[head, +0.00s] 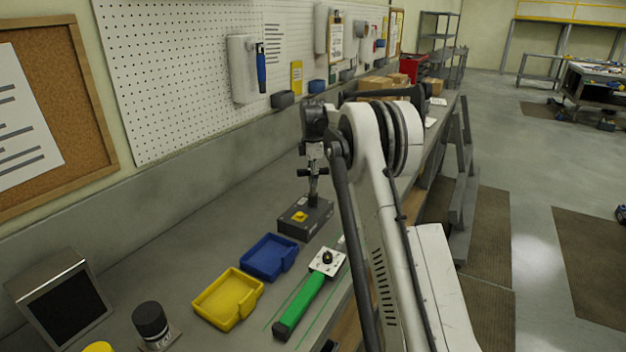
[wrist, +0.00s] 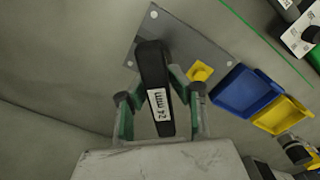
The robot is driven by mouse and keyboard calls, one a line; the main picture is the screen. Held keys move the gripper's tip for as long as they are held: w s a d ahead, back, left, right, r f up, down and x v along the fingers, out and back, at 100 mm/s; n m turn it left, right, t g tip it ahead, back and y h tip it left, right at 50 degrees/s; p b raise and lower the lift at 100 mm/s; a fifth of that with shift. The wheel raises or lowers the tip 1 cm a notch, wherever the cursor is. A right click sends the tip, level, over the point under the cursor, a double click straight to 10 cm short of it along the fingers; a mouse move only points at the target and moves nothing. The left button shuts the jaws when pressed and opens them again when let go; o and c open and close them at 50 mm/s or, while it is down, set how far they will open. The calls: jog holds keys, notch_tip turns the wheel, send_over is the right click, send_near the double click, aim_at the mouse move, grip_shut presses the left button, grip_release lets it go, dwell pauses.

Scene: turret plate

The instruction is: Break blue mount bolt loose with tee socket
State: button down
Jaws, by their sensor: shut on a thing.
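My gripper (wrist: 157,82) is shut on the black handle of the tee socket (wrist: 154,62), whose white label reads "24 mm". In the head view my gripper (head: 313,178) points down over a dark grey block (head: 318,218) with a yellow piece on top. The socket shows there as a dark upright shape between gripper and block; I cannot tell whether it touches the block or stands in it. The block's top (wrist: 215,62) lies beneath the handle in the wrist view. I cannot make out a blue mount bolt in either view.
In front of the block on the grey bench lie a blue tray (head: 268,258), a yellow tray (head: 228,299) and a green-handled piece (head: 301,304) with a white plate (head: 328,261) and dark knob. A black cylinder (head: 150,321) stands nearer. A pegboard wall runs along the left.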

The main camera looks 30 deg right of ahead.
jog(key=shift+f+b, duration=0.25)
jog(key=shift+b, duration=0.05)
dwell(0.5)
jog(key=shift+f+n+b, duration=0.1)
jog(key=shift+n+b, duration=0.75)
jog(key=shift+n, duration=2.05)
dwell(2.4)
dwell(0.3)
jog(key=shift+r, duration=0.2)
jog(key=shift+r+p, duration=0.45)
jog(key=shift+r, duration=0.9)
jog(key=shift+r+p, duration=0.75)
jog(key=shift+r, duration=1)
